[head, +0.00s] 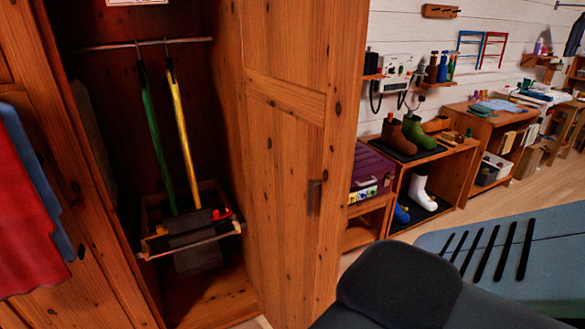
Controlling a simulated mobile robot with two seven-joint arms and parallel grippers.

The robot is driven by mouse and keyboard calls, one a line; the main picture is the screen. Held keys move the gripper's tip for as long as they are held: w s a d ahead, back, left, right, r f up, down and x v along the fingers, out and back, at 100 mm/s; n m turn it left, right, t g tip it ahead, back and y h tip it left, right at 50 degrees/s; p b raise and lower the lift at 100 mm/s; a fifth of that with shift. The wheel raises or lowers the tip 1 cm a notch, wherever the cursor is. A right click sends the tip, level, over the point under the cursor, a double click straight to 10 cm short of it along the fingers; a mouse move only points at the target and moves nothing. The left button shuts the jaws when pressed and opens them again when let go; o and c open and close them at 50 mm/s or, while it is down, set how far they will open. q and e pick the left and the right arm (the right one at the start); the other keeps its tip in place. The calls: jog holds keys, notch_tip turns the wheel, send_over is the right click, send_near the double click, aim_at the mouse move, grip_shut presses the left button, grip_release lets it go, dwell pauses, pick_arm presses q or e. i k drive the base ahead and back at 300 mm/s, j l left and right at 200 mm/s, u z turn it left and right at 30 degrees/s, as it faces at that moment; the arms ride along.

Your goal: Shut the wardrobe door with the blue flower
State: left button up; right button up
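A wooden wardrobe (230,300) stands open at the left and centre. One pine door (285,130) stands swung out toward me, with its panelled face and a small dark handle (314,197) in view. I cannot see a blue flower on it. Inside the wardrobe, a green umbrella (148,125) and a yellow umbrella (183,130) hang from a metal rail (120,45) above a tray (155,245) of small items. Neither of my grippers is in view.
Red cloth (30,210) and blue cloth hang on the wooden panel at the left. Right of the door, a low shelf (455,165) holds boots, beside a purple case (372,170). A workbench (490,120) stands farther back. Some wooden floor (490,200) is clear.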

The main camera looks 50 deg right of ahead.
aim_at(298, 65)
jog(key=k+l+u, duration=0.1)
jog(key=l, duration=0.2)
jog(key=k+l+u, duration=0.1)
jog(key=l, duration=0.2)
jog(key=k+l+u, duration=0.1)
jog(key=l, duration=0.15)
jog(key=k+l+u, duration=0.2)
jog(key=l, duration=0.75)
jog(key=i+l+u, duration=0.15)
jog(key=l, duration=0.95)
jog(key=l+u, duration=0.2)
jog(key=l, duration=0.95)
